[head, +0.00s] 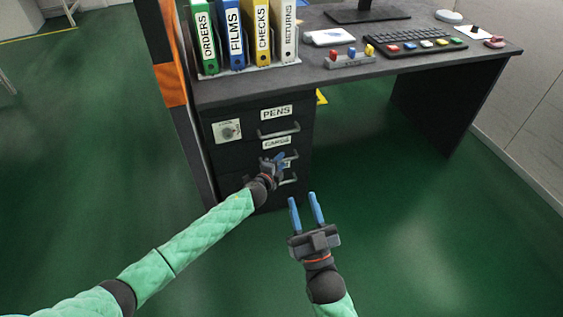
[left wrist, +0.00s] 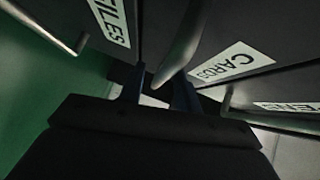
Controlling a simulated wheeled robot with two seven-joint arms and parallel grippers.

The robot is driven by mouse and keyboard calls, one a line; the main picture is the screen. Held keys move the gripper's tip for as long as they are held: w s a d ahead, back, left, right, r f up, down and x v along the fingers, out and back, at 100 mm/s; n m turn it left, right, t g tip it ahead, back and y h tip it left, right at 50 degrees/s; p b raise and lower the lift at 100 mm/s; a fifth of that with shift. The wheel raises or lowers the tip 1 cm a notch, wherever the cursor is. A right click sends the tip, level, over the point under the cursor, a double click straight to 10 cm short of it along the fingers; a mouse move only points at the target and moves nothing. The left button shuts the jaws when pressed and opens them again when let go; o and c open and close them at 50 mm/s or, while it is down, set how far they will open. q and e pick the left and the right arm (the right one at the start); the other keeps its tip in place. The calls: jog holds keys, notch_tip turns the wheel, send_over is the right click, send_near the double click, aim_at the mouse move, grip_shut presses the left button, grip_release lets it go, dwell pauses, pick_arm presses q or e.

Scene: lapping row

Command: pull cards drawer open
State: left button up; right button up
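The cards drawer (head: 258,150) is the dark middle drawer under the desk's left end, with a white CARDS label. In the head view its front looks roughly flush with its neighbours. Its grey bar handle (head: 292,156) is partly hidden by my left gripper (head: 275,163). In the left wrist view the CARDS label (left wrist: 235,62) is at the right, and the handle (left wrist: 182,42) reaches down between the two fingers (left wrist: 158,88). The fingers stand apart, with a gap beside the handle. My right gripper (head: 305,212) is open and empty, low in front of the cabinet.
The pens drawer (head: 250,113) is above, and the files drawer handle (head: 289,181) is below. A lock plate (head: 228,131) is on the cabinet's left. Binders (head: 236,40), a keyboard (head: 410,42) and small items stand on the desk (head: 235,90). The green floor (head: 430,220) is clear.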

pick_arm(q)
jog(key=shift+w+d+f, duration=0.1)
jog(key=shift+w+d, duration=0.2)
jog(key=shift+w, duration=0.25)
pick_arm(e)
jog(key=shift+s+d+r+t, duration=0.1)
jog(key=shift+s+r+t, duration=0.1)
jog(key=shift+r, duration=0.35)
jog(key=shift+s+d+r+t, duration=0.1)
jog(key=shift+s+r, duration=0.05)
jog(key=shift+r, duration=0.4)
pick_arm(q)
jog(key=shift+c, duration=0.4)
grip_shut()
